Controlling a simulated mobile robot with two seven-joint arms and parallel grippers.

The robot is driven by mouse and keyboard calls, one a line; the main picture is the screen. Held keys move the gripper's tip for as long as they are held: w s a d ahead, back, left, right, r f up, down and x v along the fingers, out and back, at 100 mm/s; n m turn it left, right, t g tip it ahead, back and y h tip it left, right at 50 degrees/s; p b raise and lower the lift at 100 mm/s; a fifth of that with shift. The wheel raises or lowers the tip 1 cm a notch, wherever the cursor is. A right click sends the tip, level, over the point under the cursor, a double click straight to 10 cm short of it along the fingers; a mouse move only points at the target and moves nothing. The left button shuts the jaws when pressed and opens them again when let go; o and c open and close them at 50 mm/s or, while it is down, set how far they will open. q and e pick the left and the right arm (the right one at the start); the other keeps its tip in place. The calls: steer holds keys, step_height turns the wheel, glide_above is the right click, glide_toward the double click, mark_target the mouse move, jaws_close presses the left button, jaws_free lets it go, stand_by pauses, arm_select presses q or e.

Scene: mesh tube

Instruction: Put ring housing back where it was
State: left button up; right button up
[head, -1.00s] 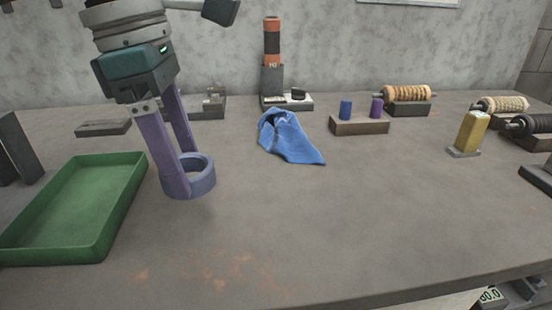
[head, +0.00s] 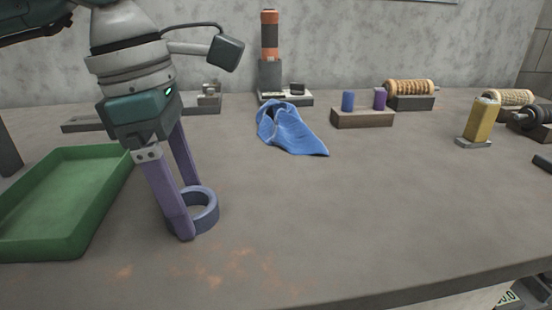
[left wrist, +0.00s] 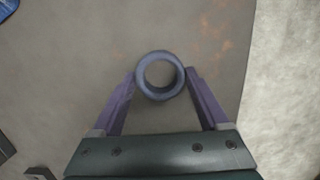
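The ring housing is a blue-purple ring (head: 207,212) at the front left of the table, beside the green tray. My left gripper (head: 190,212) has its two purple fingers on opposite sides of it, reaching down from above. In the left wrist view the ring housing (left wrist: 160,94) sits between the fingertips (left wrist: 161,74), which appear to touch it on both sides. I cannot tell whether its underside rests on the table or hangs just above it. My right gripper is not in view.
The green tray (head: 124,160) is close on the left. A blue cloth (head: 290,130) lies mid-table. Behind it stands an orange-and-black cylinder (head: 269,35) on a base. A block with two small cylinders (head: 363,118) and a yellow block (head: 482,122) are right. The front middle is clear.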

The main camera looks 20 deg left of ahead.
arm_select(q)
steer(key=o, duration=0.3)
steer(key=shift+r, duration=0.1)
steer(key=shift+r, duration=0.3)
step_height(320, 180, up, 12)
steer(key=s+a+p, duration=0.1)
steer(key=shift+a+f, duration=0.25)
steer(key=shift+a, duration=0.05)
